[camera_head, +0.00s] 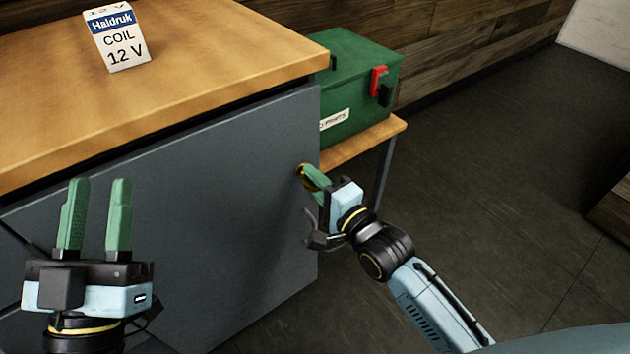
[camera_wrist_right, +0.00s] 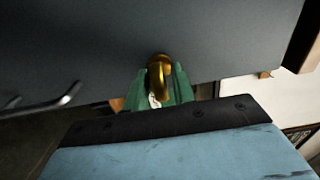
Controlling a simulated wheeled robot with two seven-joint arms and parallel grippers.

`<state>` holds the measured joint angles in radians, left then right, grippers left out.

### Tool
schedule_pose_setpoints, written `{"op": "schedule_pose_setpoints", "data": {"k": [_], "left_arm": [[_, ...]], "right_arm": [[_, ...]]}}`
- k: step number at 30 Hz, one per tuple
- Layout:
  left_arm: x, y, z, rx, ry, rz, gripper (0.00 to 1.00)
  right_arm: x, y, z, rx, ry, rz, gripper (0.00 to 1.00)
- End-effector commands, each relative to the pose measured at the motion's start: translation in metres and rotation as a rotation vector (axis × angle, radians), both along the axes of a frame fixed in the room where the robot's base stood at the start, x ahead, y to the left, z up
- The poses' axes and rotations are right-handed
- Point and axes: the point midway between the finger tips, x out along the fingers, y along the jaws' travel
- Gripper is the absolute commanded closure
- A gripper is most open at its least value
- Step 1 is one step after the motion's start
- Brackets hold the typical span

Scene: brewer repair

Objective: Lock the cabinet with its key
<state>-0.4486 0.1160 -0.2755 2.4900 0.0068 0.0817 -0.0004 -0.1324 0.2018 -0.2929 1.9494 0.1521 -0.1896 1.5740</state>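The grey cabinet (camera_head: 215,185) has a wooden top, and its front door looks closed. My right gripper (camera_head: 310,178) is at the door's upper right part. Its green fingers are shut on a brass key (camera_wrist_right: 160,75), which shows as a curved brass piece between the fingertips in the right wrist view. In the head view, a little brass (camera_head: 301,170) shows at the door face. The keyhole and key shaft are hidden, so I cannot tell how deep the key sits. My left gripper (camera_head: 99,185) is open and empty, fingers up, in front of the cabinet's left part.
A white and blue coil box (camera_head: 120,40) stands on the cabinet top. A green case (camera_head: 360,85) with a red latch sits on a low wooden bench (camera_head: 365,142) right of the cabinet. A metal handle (camera_wrist_right: 70,97) shows in the right wrist view. The floor at right is clear.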

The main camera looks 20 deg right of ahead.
Motion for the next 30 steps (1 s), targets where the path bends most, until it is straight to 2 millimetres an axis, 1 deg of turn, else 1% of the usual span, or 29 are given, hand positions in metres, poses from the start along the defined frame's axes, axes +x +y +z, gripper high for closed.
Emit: {"op": "schedule_pose_setpoints", "data": {"k": [1,5,6,15,21,26,30], "left_arm": [[0.000,0.000,0.000,0.000,0.000,0.000,0.64],[0.000,0.000,0.000,0.000,0.001,0.000,0.64],[0.000,0.000,0.000,0.000,0.001,0.000,0.64],[0.001,0.000,0.000,0.004,0.013,0.000,0.64],[0.006,-0.001,-0.007,0.031,0.107,0.000,0.64],[0.018,0.002,-0.042,0.103,0.324,0.016,0.64],[0.020,0.008,-0.080,0.171,0.550,0.031,0.64]], "right_arm": [[0.000,0.000,0.000,0.000,0.000,0.000,0.82],[0.000,0.000,0.000,0.000,0.000,0.000,0.99],[0.000,0.000,0.000,0.000,0.000,0.000,1.00],[0.000,0.000,0.001,-0.010,-0.004,0.000,1.00],[0.000,0.000,0.001,-0.051,-0.018,-0.001,1.00],[0.000,0.000,0.002,-0.110,-0.038,-0.002,1.00],[0.000,-0.001,0.003,-0.174,-0.061,-0.002,1.00]]}}
